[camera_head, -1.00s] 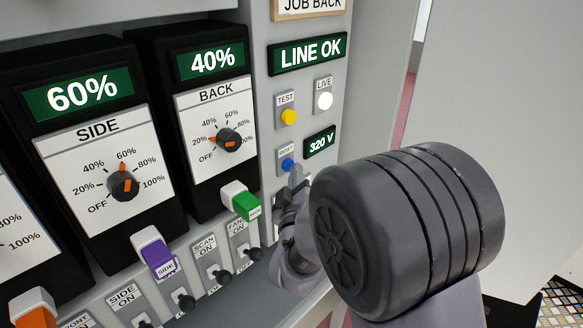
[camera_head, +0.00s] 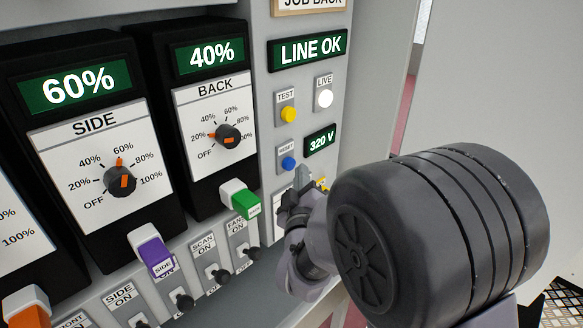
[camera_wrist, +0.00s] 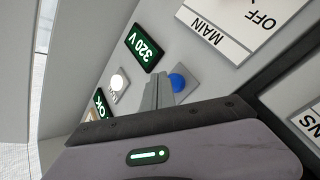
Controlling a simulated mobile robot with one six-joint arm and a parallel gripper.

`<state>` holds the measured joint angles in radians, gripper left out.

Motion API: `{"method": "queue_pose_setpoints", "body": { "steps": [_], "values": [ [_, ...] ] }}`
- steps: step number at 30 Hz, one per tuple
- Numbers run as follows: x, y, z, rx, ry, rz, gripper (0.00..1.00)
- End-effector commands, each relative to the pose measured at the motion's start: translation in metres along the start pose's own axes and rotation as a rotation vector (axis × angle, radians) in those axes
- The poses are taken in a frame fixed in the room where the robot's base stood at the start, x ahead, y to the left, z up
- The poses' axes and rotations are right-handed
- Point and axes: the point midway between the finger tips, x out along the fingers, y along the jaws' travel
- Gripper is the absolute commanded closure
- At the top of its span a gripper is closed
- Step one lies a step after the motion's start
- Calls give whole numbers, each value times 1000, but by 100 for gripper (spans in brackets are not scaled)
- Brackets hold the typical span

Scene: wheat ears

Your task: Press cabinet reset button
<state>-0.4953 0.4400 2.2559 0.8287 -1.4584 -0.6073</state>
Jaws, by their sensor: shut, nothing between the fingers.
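The blue reset button (camera_head: 288,163) sits on a small plate under a RESET label on the grey cabinet panel, below the yellow test button (camera_head: 287,114). It also shows in the wrist view (camera_wrist: 178,82), partly behind my fingers. My gripper (camera_head: 301,172) is shut and empty, its tip just below and right of the blue button in the head view. In the wrist view the shut fingers (camera_wrist: 160,84) lie just left of the button. A gap shows beside the button; the depth between tip and panel is hard to tell.
A green display reads LINE OK (camera_head: 307,50) and a small one reads 320 V (camera_head: 320,142). The white LIVE lamp (camera_head: 324,98) is bright. A green-capped lever (camera_head: 240,200) and several toggles stick out left of my gripper. A MAIN plate (camera_wrist: 225,30) lies near the button.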

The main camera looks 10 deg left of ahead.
Motion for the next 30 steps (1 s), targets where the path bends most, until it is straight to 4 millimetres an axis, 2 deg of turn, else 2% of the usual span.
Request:
{"method": "queue_pose_setpoints", "body": {
  "steps": [6, 21, 30],
  "values": [
    [-2, 1, 1, 0, 0, 0, 100],
    [-33, 24, 25, 1, 0, 1, 100],
    [-35, 26, 25, 0, 0, -1, 100]
  ]
}}
